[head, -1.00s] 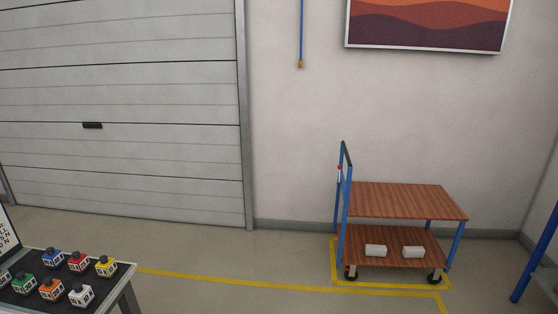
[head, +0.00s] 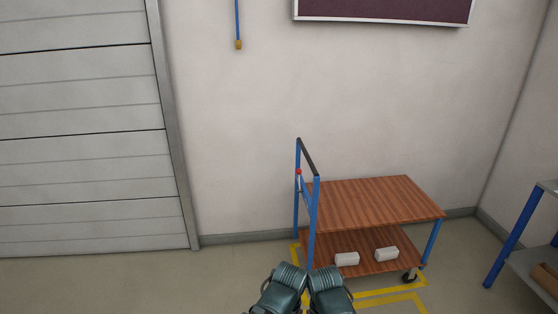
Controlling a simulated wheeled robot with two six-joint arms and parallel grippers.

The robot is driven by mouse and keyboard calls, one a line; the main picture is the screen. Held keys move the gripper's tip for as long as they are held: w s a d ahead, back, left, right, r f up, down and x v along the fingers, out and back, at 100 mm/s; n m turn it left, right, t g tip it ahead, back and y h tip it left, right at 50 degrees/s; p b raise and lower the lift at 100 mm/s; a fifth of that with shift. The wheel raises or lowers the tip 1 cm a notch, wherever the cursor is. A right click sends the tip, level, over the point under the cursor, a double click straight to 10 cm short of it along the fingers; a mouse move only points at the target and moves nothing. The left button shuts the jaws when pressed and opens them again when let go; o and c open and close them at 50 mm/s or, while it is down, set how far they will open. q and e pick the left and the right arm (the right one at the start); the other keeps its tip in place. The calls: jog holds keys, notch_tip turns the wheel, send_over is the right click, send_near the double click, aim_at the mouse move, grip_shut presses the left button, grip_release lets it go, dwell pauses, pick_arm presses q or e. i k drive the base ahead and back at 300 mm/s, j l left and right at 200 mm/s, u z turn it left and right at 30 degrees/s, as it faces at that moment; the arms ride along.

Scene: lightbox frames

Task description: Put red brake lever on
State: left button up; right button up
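The red brake lever shows as a small red knob (head: 298,171) on the blue handle frame at the left end of a trolley. It is too small to tell its position. The trolley has two brown wood decks (head: 375,200), blue posts and a dark push bar (head: 307,156). My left gripper (head: 288,277) and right gripper (head: 325,277) show as dark teal ribbed shapes side by side at the bottom edge. They appear in front of the trolley's lower left corner, apart from the lever. Their fingers cannot be made out.
Two white blocks (head: 347,259) (head: 386,254) lie on the lower deck. Yellow floor tape (head: 390,292) runs around the trolley. A wall stands behind it, a shutter door (head: 80,150) at left. A blue-legged bench (head: 513,240) stands at right. Floor at left is clear.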

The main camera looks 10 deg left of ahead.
aim_at(299, 172)
jog(key=i+j, duration=0.35)
jog(key=i+u, duration=0.25)
jog(key=i, duration=0.2)
jog(key=i+u, duration=0.25)
jog(key=i, duration=0.2)
jog(key=i+l+u, duration=0.2)
jog(key=i, duration=0.2)
jog(key=i+l+u, duration=0.25)
jog(key=i, duration=0.2)
